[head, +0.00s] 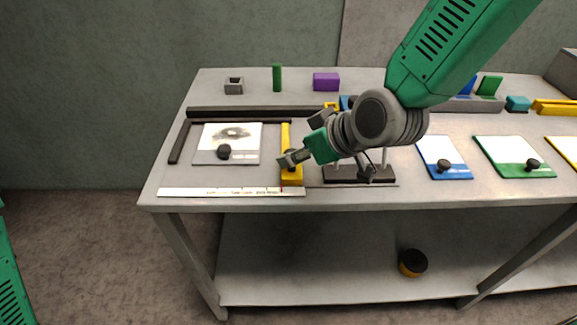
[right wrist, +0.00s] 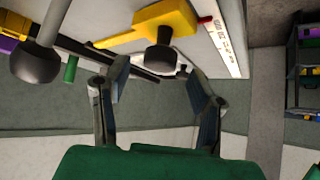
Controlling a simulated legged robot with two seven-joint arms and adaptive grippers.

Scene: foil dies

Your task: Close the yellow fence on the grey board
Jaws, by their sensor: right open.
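The grey board (head: 243,155) with a pale printed face and a black knob (head: 224,152) lies flat on the bench. The yellow fence (head: 286,135) runs front to back at its right, with a narrow gap between them. My right gripper (head: 290,158) is over the front part of the fence and hides some of it. In the right wrist view my right gripper (right wrist: 160,90) is open, and the fence's black knob (right wrist: 158,58) shows between its fingers on the yellow fence (right wrist: 160,18). I cannot tell if the fingers touch the knob. My left gripper is out of view.
Dark rails (head: 180,143) border the board at the left and back. A white ruler strip (head: 225,192) lies along the front edge. A dark stand (head: 345,174) with posts is right of the fence. Blue (head: 437,150) and green boards (head: 505,150) lie further right.

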